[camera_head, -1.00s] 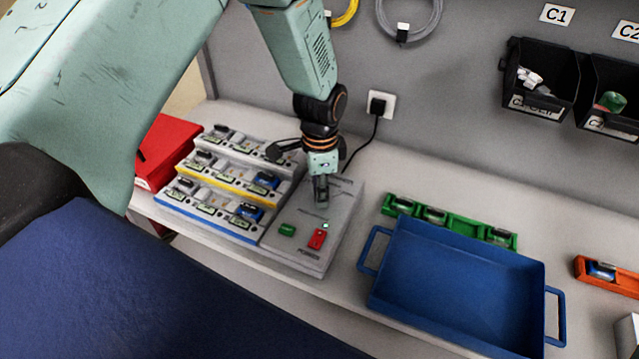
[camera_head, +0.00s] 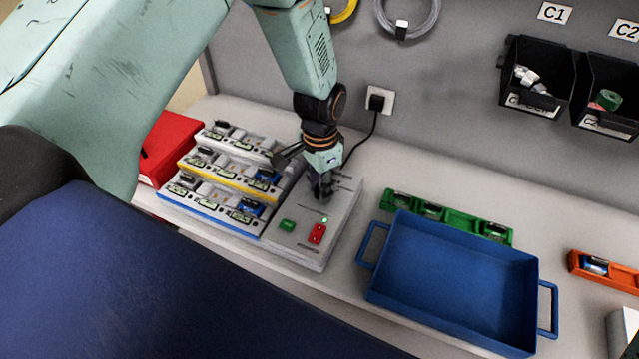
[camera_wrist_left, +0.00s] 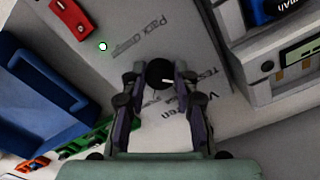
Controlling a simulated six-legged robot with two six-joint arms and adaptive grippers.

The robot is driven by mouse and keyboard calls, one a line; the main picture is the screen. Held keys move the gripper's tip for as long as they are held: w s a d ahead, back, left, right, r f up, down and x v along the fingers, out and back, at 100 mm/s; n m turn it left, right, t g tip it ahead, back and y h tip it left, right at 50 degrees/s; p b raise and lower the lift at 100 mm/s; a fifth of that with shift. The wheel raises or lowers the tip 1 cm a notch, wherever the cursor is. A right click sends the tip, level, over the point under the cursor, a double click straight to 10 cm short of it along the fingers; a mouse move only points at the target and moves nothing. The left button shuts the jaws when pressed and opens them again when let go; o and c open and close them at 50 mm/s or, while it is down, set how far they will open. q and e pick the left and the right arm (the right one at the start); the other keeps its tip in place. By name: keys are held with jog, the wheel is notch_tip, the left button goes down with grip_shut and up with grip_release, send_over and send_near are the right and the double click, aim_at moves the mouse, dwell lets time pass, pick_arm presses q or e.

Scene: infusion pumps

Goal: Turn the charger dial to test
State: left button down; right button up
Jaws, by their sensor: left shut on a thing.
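The charger (camera_head: 292,245) is a grey panel on the bench with a green button (camera_head: 287,226), a red switch (camera_head: 317,233) and a small lit green light. My left gripper (camera_head: 323,194) comes down from above onto the panel's upper part and hides the dial in the head view. In the left wrist view the round black dial (camera_wrist_left: 159,73) sits between the fingertips of my left gripper (camera_wrist_left: 160,82), which is shut on it. A pale mark on the dial points right, towards printed letters that look like "TEST". My right gripper is not in view.
Stepped racks (camera_head: 215,170) with several battery modules stand directly left of the charger, beside a red box (camera_head: 172,148). A blue tray (camera_head: 452,285) and a green holder (camera_head: 445,216) lie to the right. A black plug with a cable (camera_head: 377,103) is on the wall behind.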

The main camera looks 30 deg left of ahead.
pick_arm(q)
jog(key=shift+w+r, duration=0.25)
jog(key=shift+w, duration=0.15)
jog(key=c, duration=1.4)
grip_release()
jog(key=o, duration=0.4)
jog(key=shift+s+f, duration=0.15)
jog(key=shift+s, duration=0.1)
notch_tip(320, 180, up, 12)
